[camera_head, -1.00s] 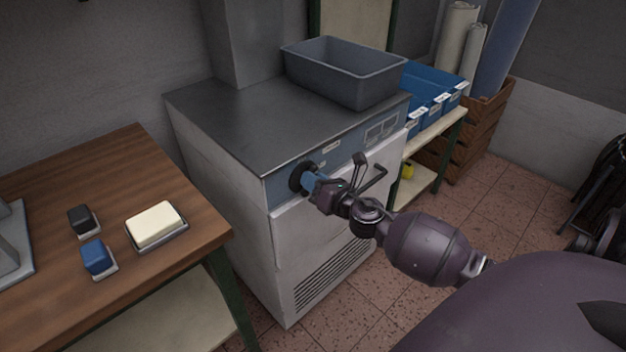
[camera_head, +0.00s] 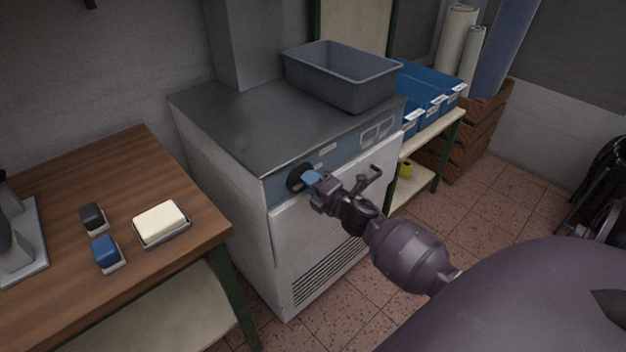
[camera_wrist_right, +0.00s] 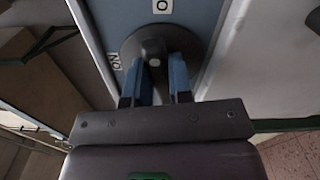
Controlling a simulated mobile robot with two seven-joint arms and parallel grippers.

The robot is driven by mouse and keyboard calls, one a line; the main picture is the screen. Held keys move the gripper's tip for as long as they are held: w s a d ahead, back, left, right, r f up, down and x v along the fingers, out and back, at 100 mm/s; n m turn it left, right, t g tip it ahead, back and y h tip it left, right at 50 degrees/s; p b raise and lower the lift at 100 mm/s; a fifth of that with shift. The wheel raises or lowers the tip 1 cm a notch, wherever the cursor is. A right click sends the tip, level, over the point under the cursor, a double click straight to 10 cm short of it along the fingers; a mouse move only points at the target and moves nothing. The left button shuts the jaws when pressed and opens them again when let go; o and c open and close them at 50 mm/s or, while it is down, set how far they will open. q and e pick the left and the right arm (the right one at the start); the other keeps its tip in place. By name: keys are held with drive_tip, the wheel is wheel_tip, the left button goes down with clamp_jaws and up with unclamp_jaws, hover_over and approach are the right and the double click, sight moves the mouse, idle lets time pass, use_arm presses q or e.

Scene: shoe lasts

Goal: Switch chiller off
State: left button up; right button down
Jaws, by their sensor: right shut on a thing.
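The chiller (camera_head: 330,238) is a pale cabinet with a dark metal top and a blue front panel. A round dark knob (camera_head: 295,177) sits at the left end of that panel. My right gripper (camera_head: 309,179) is at the knob. In the right wrist view, its blue fingers (camera_wrist_right: 166,72) lie on both sides of the raised grip of the knob (camera_wrist_right: 133,47), shut on it. A label marked O (camera_wrist_right: 162,5) is above the knob, and an ON label (camera_wrist_right: 115,62) is at its left. I cannot tell exactly where the knob points. My left gripper is not in view.
A grey bin (camera_head: 340,77) stands on the chiller. A wooden table (camera_head: 62,205) at the left holds a cream block (camera_head: 160,221) and small blue (camera_head: 105,251) and black (camera_head: 92,215) blocks. Blue bins (camera_head: 432,84) sit on a shelf behind the chiller's right side.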

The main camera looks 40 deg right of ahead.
drive_tip(key=shift+f+m+p, duration=0.1)
drive_tip(key=shift+m+p, duration=0.25)
drive_tip(key=shift+m, duration=0.65)
drive_tip(key=c, duration=1)
unclamp_jaws()
drive_tip(key=s, duration=1)
drive_tip(key=shift+s+d+p, duration=0.4)
drive_tip(key=shift+m, duration=0.3)
